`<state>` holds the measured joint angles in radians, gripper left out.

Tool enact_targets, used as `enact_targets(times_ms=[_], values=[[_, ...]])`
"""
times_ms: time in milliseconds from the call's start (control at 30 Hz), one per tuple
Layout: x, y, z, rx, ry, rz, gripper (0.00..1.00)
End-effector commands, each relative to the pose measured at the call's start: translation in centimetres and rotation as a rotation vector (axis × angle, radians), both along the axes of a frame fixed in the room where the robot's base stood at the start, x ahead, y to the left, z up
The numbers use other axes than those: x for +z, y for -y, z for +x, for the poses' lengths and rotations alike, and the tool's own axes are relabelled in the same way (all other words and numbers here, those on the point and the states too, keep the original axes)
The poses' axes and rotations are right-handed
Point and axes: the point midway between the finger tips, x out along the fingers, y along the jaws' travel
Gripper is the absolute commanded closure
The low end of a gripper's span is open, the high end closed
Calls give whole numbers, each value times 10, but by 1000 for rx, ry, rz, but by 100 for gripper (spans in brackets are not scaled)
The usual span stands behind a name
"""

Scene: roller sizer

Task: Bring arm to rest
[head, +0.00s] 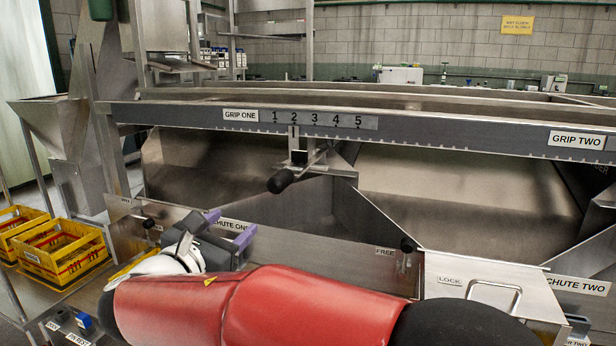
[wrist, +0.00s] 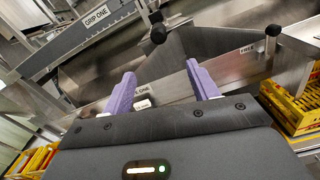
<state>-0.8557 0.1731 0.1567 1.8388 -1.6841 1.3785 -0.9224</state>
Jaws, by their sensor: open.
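My gripper (head: 229,228) has purple fingers and is in front of the panel labelled CHUTE ONE (head: 262,240) in the head view. In the wrist view my gripper (wrist: 163,88) has its two purple fingers spread apart, with nothing between them but the panel behind. My red and white arm stretches across the bottom of the head view and hides part of the bench. I cannot tell exactly how far the fingertips are from the panel.
Above is a steel rail marked GRIP ONE (head: 241,115) with a black-knobbed handle (head: 281,181) below. A LOCK cover (head: 484,290) is at right. Yellow crates (head: 63,278) stand at left. Black knobs (head: 408,245) stick out from the panel.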

Motion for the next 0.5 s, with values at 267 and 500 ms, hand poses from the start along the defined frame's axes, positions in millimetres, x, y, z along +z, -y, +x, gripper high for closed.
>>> enact_targets(times_ms=[267,500], values=[[-8,49,2,-92,-53,129,41],[-24,115,-5,-232,-116,333,41]])
